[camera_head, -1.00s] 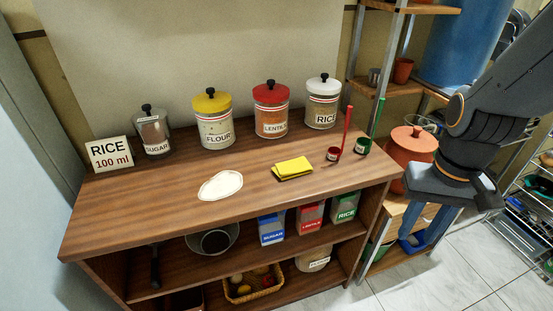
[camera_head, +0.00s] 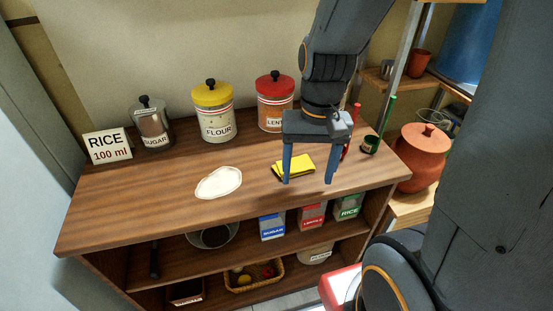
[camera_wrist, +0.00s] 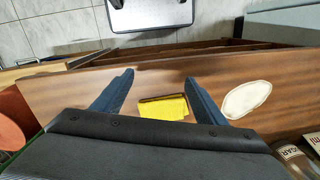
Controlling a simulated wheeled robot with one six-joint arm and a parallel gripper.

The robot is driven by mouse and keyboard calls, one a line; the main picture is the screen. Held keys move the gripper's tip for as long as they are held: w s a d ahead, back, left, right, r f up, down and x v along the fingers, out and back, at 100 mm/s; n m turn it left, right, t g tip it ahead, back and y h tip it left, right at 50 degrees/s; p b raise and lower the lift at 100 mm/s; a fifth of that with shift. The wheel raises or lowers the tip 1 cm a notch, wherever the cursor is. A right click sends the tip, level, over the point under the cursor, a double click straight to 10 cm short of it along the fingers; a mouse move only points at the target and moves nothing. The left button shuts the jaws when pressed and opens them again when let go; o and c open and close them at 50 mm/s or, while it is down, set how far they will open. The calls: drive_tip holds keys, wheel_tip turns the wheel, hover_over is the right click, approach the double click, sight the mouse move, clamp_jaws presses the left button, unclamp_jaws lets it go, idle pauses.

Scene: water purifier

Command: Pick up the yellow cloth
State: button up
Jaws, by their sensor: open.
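The yellow cloth (camera_head: 295,166) lies folded flat on the wooden counter, right of a white patch. It also shows in the wrist view (camera_wrist: 164,108), between my fingers as seen from above. My gripper (camera_head: 308,181) is open and empty, pointing down over the counter at the cloth. Its blue fingers (camera_wrist: 160,82) stand apart on either side of the cloth in the picture. A gap to the cloth seems to remain, but I cannot tell its height exactly. The gripper's palm hides part of the counter behind the cloth.
A white patch (camera_head: 218,183) lies on the counter (camera_head: 140,200). Flour (camera_head: 212,112), sugar (camera_head: 151,124) and lentils (camera_head: 274,102) jars stand at the back, with a rice sign (camera_head: 107,146). A green-handled measuring cup (camera_head: 371,144) stands right of the gripper. The counter's front is clear.

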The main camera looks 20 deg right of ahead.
sight(296, 161)
drive_tip(key=w+d+r+m+y+p, duration=0.1)
drive_tip(key=w+m+p, duration=0.1)
drive_tip(key=m+p, duration=0.1)
drive_tip(key=w+d+r+m+y+p, duration=0.1)
drive_tip(key=w+m+p, duration=0.2)
drive_tip(key=m, duration=0.3)
drive_tip(key=w+d+r+m+y+p, duration=0.1)
drive_tip(key=w+r+m+p, duration=0.1)
drive_tip(key=w+m+p, duration=0.1)
drive_tip(key=shift+m, duration=0.7)
drive_tip(key=shift+w+m+y, duration=0.3)
drive_tip(key=shift+m, duration=0.1)
drive_tip(key=shift+f, duration=0.25)
drive_tip(key=shift+p+x, duration=0.3)
drive_tip(key=shift+x, duration=0.6)
drive_tip(key=shift+d+p+x, duration=0.1)
drive_tip(key=shift+p+x, duration=0.3)
drive_tip(key=shift+x, duration=1)
drive_tip(key=shift+d+p+x, duration=0.15)
drive_tip(key=shift+p+x, duration=0.25)
drive_tip(key=shift+x, duration=1)
drive_tip(key=c, duration=1.1)
